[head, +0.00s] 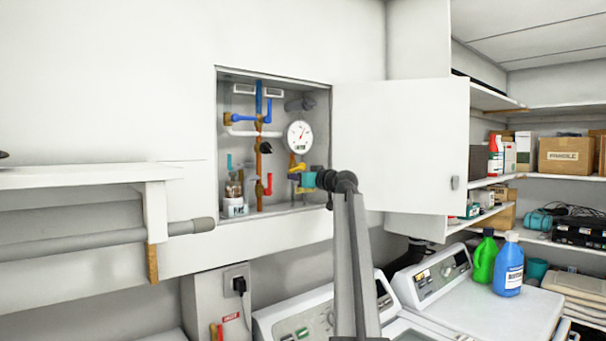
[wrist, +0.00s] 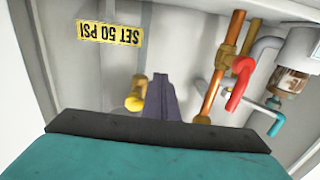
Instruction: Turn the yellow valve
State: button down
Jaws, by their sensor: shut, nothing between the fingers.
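The yellow valve (head: 297,168) is on the pipework inside the open wall cabinet, below the round gauge. In the wrist view, which looks upside down, the yellow valve (wrist: 136,96) shows just left of my fingers. My gripper (head: 293,177) reaches into the cabinet at its lower right, close below the valve. In the wrist view my gripper (wrist: 164,84) has its dark fingers together and empty. I cannot tell whether a finger touches the valve.
A red handle (wrist: 241,80) on a copper pipe and a teal handle (wrist: 276,124) are to the right in the wrist view. A "SET 50 PSI" label (wrist: 109,32) is on the cabinet wall. The cabinet door (head: 400,140) stands open at right. Washers (head: 470,300) stand below.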

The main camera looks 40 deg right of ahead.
jog(key=shift+a+r, duration=0.45)
jog(key=shift+r, duration=0.15)
dwell(0.5)
